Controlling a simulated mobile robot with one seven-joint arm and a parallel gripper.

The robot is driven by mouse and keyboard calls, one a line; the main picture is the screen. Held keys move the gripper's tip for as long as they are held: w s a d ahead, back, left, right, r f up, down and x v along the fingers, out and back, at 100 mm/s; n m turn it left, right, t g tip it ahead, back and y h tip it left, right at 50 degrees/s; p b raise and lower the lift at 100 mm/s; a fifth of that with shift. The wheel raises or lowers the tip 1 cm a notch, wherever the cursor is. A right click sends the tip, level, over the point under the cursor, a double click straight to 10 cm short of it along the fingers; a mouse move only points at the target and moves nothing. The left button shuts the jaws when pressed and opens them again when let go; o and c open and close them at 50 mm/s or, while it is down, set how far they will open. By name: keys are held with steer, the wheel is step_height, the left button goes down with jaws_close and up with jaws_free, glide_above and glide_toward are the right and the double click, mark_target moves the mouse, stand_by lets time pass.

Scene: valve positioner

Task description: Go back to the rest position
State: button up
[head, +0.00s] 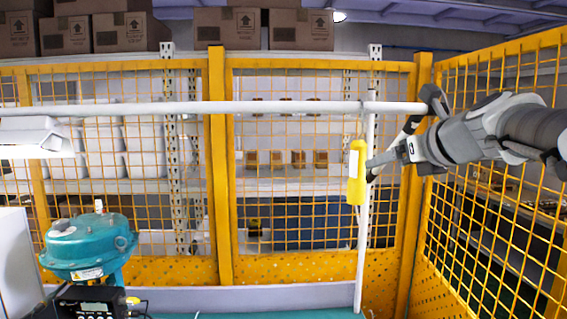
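My gripper (372,170) is at the right of the head view, at the end of my arm, which reaches in from the right edge. Its dark fingertips point left, at the right side of a yellow device (356,172) with a white label. The fingertips overlap or touch its edge in the picture; I cannot tell whether they hold it. The finger gap is too small and partly hidden to read. The yellow device hangs upright below a white horizontal bar (250,107), beside a white upright post (364,235).
A teal valve actuator (90,245) with a dark positioner (92,302) stands at the lower left. A white lamp (36,138) hangs at the left. Yellow mesh fencing (218,180) closes off the back and right. Shelves with boxes (300,30) stand behind it. The middle is free.

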steer(key=s+a+f+n+g+b, duration=0.2)
steer(key=s+a+f+n, duration=0.3)
steer(key=s+f+n, duration=0.3)
steer(key=s+a+f+n+g+b, duration=0.3)
steer(key=s+a+f+n, duration=0.25)
steer(key=f+n, duration=0.45)
steer(key=s+f+n+g+h+b, duration=0.2)
steer(key=s+f+n, duration=1.1)
steer(key=f+n, duration=0.2)
steer(key=shift+s+d+n+g+h, duration=0.15)
steer(key=shift+d+n+g+h, duration=0.15)
steer(key=shift+n+g, duration=0.1)
